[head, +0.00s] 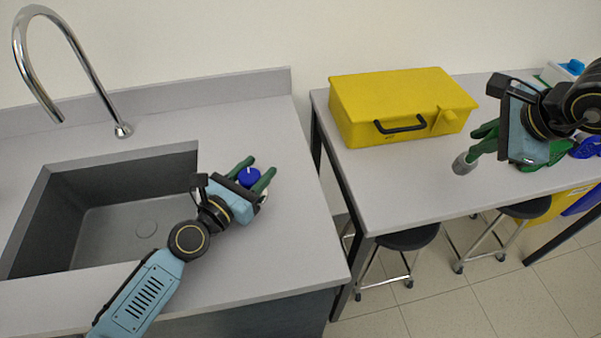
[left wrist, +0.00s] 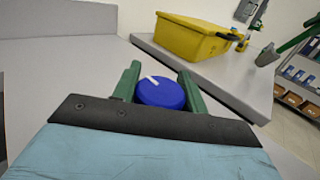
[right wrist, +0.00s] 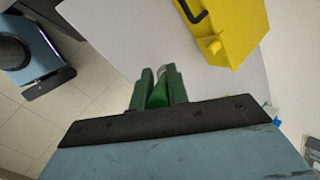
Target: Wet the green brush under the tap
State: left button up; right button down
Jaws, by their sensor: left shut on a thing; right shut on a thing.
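The chrome tap (head: 85,70) arches over the grey sink (head: 110,235); no water shows below its spout. A round blue knob (head: 249,177) with a white mark stands on the counter right of the sink. My left gripper (head: 255,174) is shut on this knob, which shows between the green fingers in the left wrist view (left wrist: 162,92). My right gripper (head: 480,142) is shut on the green brush (right wrist: 157,95), above the right table. The brush's grey head (head: 463,164) points down and left in the head view; its handle is mostly hidden by the fingers.
A yellow case (head: 390,105) with a black handle stands on the right table (head: 400,190). Blue and green items (head: 580,145) lie behind my right gripper. A gap separates counter and table. Stools (head: 408,238) stand below the table.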

jog(key=shift+f, duration=0.15)
pick_arm(q)
jog(key=o, duration=1)
jog(key=shift+s+a, duration=0.1)
